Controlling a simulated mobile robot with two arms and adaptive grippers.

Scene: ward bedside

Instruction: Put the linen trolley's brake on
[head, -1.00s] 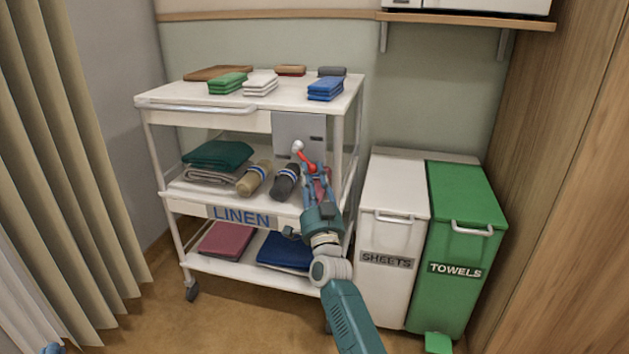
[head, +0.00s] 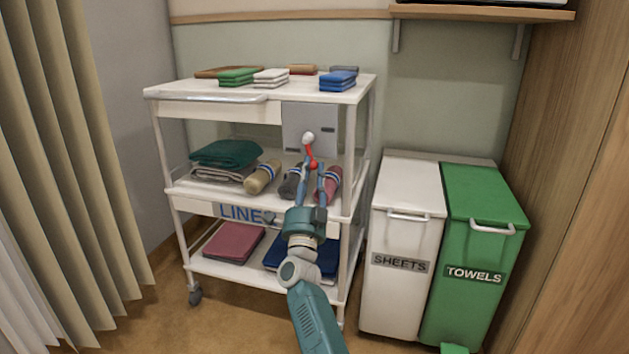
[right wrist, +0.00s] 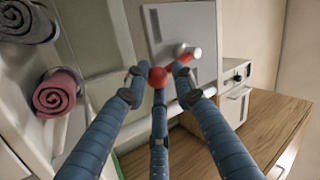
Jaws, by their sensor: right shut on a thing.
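The linen trolley (head: 215,97) is a white, three-tier cart. A grey panel (head: 325,117) on its front right bears a lever (head: 310,152) with a pale hub and a red arm. In the head view the red arm points down and slightly right from the hub. My right gripper (head: 314,172) is at the lever's lower end. In the right wrist view its fingers (right wrist: 158,80) are shut around the red ball end (right wrist: 157,76), and the pale hub (right wrist: 194,53) stands clear of them. Small marks on the panel are unreadable. My left gripper is not in view.
Folded cloths lie on the trolley's top, rolled towels (head: 262,177) on its middle shelf. A white SHEETS bin (head: 400,230) and a green TOWELS bin (head: 480,230) stand close on the right. A curtain (head: 60,150) hangs at left; floor shows between it and the trolley.

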